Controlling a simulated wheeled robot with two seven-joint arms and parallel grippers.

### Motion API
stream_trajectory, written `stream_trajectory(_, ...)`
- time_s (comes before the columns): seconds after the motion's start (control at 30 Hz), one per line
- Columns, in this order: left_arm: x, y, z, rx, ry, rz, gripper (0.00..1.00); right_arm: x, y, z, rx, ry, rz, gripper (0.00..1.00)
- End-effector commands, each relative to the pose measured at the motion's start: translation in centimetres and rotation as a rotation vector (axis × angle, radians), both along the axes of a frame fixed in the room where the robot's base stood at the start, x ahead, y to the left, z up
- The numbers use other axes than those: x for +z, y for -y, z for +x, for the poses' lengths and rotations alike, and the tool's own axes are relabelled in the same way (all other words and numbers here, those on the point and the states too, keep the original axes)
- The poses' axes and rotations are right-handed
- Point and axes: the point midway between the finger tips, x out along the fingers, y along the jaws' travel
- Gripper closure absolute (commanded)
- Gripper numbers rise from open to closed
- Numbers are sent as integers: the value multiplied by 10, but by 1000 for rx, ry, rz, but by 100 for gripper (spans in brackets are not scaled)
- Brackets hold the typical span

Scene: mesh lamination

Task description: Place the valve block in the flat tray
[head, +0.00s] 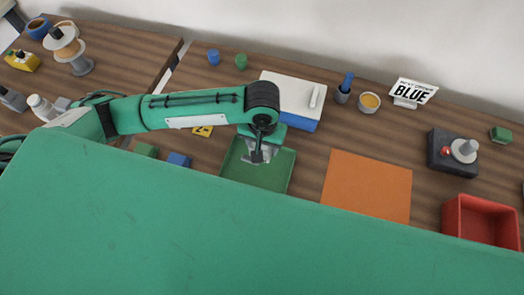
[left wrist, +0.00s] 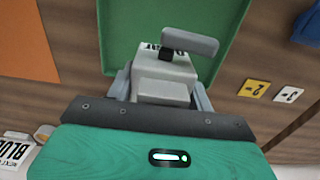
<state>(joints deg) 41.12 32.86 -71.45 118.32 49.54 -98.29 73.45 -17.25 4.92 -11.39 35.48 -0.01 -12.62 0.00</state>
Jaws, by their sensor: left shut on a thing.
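The valve block (left wrist: 163,70) is a light grey block with a dark stem and a grey lever handle (left wrist: 190,42) on top. My left gripper (left wrist: 161,92) is shut on it, with one finger on each side. In the head view the left gripper (head: 262,150) points down over the green flat tray (head: 280,180), and the valve block (head: 255,157) shows only in part below it. The tray (left wrist: 118,45) lies behind the block in the left wrist view. I cannot tell whether the block touches the tray floor. My right gripper is not in view.
An orange mat (head: 368,185) lies right of the tray, with a red bin (head: 484,217) further right. A white-and-blue box (head: 297,97) stands behind the tray. A dark box with a knob (head: 452,152) is at the right. Small blocks (head: 179,159) lie left of the tray.

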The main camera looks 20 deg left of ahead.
Motion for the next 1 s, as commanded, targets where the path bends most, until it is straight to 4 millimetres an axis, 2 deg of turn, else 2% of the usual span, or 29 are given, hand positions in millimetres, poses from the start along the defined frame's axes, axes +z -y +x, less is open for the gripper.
stream_trajectory(0.23,-22,0,0,2,-1,1,84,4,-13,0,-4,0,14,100)
stream_trajectory(0.47,-52,0,0,1,1,-1,84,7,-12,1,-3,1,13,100)
stream_trajectory(0.87,-57,1,0,1,1,-1,84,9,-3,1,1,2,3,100)
stream_trajectory(0.9,-57,0,0,1,1,-1,40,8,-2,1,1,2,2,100)
stream_trajectory(0.97,-57,0,0,1,1,-1,28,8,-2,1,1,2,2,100)
stream_trajectory(1.0,-57,0,0,1,1,-1,26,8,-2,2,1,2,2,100)
